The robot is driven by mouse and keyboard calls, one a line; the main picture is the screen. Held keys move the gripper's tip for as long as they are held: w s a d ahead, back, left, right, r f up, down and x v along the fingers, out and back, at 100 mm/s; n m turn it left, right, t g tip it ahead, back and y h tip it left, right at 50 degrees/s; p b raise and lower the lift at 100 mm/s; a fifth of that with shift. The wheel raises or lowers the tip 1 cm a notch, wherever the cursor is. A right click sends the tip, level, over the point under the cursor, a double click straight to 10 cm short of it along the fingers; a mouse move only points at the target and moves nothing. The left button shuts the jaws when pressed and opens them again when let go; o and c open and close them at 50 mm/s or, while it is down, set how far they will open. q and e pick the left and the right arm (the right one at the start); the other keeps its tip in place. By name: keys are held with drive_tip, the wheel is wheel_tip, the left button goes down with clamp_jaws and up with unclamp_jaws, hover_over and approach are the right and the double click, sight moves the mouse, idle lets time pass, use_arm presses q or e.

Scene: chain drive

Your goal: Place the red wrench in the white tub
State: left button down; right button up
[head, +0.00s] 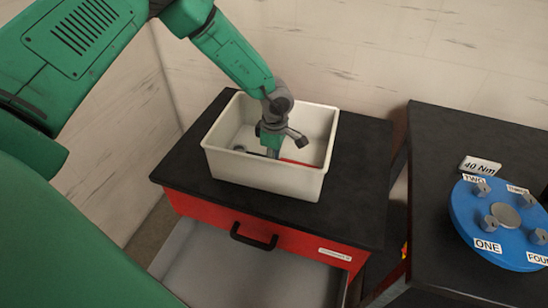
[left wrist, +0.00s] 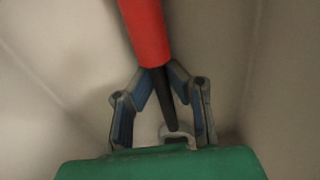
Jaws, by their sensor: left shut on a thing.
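The white tub (head: 262,177) stands on the black top of a red drawer cabinet in the head view. My left gripper (head: 272,151) reaches down inside the tub. The red wrench (head: 299,163) shows only in part beside it, low in the tub. In the left wrist view, my left gripper (left wrist: 161,76) is shut on the wrench (left wrist: 145,25) at its dark shaft, where the red handle ends. A pale ring-like end shows near the palm. I cannot tell whether the wrench touches the tub floor. My right gripper is out of view.
The red cabinet (head: 208,205) has an open grey drawer (head: 235,275) below the tub. To the right, a black table (head: 440,150) carries a blue disc (head: 465,212) with labelled posts and a "40 Nm" sign (head: 480,166). A wall stands close behind the tub.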

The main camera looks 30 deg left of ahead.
use_arm(q)
drive_tip(key=c, duration=1.6)
unclamp_jaws()
drive_tip(key=shift+f, duration=0.1)
wheel_tip(320, 180, up, 12)
drive_tip(key=shift+d+b, duration=0.15)
drive_tip(key=shift+b, duration=0.25)
